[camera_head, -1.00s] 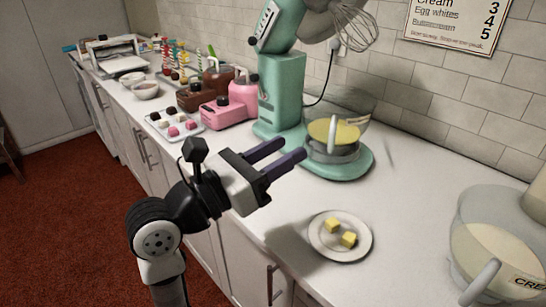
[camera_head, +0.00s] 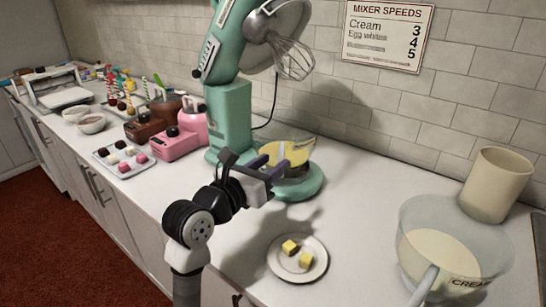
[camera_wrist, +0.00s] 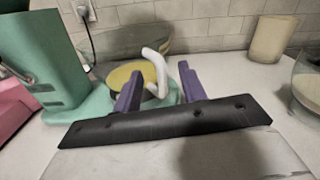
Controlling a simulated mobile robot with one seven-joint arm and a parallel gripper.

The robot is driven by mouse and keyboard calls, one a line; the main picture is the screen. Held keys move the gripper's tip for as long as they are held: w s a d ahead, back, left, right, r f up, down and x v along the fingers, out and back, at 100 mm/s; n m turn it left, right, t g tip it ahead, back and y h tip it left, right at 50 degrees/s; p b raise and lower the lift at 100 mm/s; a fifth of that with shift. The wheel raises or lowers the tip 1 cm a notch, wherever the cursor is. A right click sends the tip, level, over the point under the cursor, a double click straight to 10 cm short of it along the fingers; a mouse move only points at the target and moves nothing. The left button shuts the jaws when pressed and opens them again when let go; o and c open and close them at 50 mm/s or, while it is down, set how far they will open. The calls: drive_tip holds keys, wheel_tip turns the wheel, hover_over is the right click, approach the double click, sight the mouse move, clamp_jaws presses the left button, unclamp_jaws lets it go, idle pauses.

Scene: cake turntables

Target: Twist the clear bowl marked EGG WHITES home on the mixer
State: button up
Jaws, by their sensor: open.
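A clear bowl (camera_head: 303,150) with pale yellow contents sits on the base of the green mixer (camera_head: 230,115). No marking on it is legible. It also shows in the wrist view (camera_wrist: 118,42), with its white handle (camera_wrist: 158,68) facing me. My gripper (camera_head: 272,164) is open in front of the bowl. In the wrist view its purple fingers (camera_wrist: 158,85) stand on either side of the handle, with gaps; I cannot tell whether the handle is fully between them. The mixer head is tilted up with its whisk (camera_head: 292,58) clear of the bowl. The bowl's seat is partly hidden.
A plate (camera_head: 297,270) with yellow cubes lies on the counter in front. A second clear bowl marked CRE… (camera_head: 410,220) and a beige canister (camera_head: 497,185) stand at right. Pink (camera_head: 178,142) and brown appliances stand left. A wall sign (camera_head: 388,35) lists mixer speeds.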

drive_tip(key=shift+w+d, duration=0.45)
drive_tip(key=shift+w, duration=0.15)
clamp_jaws()
drive_tip(key=shift+a, duration=0.15)
drive_tip(key=shift+w+a+m+g+h+b, duration=0.15)
drive_tip(key=shift+a+m+g+h+b, duration=0.6)
drive_tip(key=shift+h, duration=0.15)
